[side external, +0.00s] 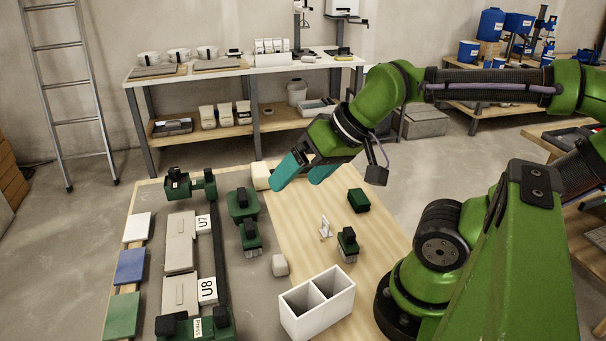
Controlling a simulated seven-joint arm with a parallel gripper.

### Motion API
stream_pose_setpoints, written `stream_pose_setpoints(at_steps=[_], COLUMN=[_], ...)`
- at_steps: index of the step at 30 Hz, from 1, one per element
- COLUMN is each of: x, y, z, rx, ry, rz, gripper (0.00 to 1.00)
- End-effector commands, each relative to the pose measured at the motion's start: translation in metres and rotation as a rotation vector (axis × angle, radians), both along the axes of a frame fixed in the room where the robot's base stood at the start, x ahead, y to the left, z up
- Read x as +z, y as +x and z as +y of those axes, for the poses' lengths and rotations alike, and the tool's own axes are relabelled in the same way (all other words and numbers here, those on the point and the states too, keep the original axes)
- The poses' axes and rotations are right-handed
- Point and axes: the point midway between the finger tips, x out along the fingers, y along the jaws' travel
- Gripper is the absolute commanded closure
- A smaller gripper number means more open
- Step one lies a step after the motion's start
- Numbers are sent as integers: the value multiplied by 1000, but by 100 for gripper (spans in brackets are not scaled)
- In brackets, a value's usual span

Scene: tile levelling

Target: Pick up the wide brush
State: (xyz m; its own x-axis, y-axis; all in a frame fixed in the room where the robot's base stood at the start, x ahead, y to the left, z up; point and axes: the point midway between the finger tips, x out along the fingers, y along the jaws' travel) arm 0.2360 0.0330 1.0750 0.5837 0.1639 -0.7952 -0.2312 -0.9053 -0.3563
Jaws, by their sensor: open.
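Two green tools with black grips and pale lower edges look like brushes. One (347,243) stands on the right part of the wooden board, behind the white two-compartment box. The other (251,238) stands at the board's left edge, close to a larger green part. I cannot tell for certain which is the wide brush. My gripper (298,178) has teal fingers, spread apart and pointing down and left. It is above the far part of the board, away from both tools. Nothing shows between the fingers.
The white two-compartment box (317,303) stands at the front. A green block (358,200) and a small white piece (325,228) are on the board. Cream blocks (261,176) (280,265) lie near its left edge. Grey tiles (180,240) and coloured tiles (131,265) are left.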

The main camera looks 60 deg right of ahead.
Motion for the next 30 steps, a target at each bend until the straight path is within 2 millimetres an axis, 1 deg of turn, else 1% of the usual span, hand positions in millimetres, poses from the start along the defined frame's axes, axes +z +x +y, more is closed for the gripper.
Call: stream_pose_setpoints(at_steps=[3, 6, 9, 11, 14, 15, 17, 18, 21, 24, 27, 30], x=[0, -8, -19, -27, -42, -49, -59, -65, -76, -80, -75, -74], y=[0, 3, 14, 26, 49, 58, 71, 79, 95, 106, 111, 112], z=[0, -1, -6, -12, -25, -31, -41, -47, -60, -69, -72, -70], rx=[1, -3, -36, -117, -381, -517, -727, -865, -1190, -1446, -1612, -1702], ry=[0, 6, 40, 106, 277, 351, 457, 522, 665, 781, 876, 924], rz=[2, 37, 108, 177, 321, 379, 458, 502, 584, 627, 644, 657], gripper=[7, 7, 7, 7, 7, 7, 7, 7, 7, 7, 7, 7])
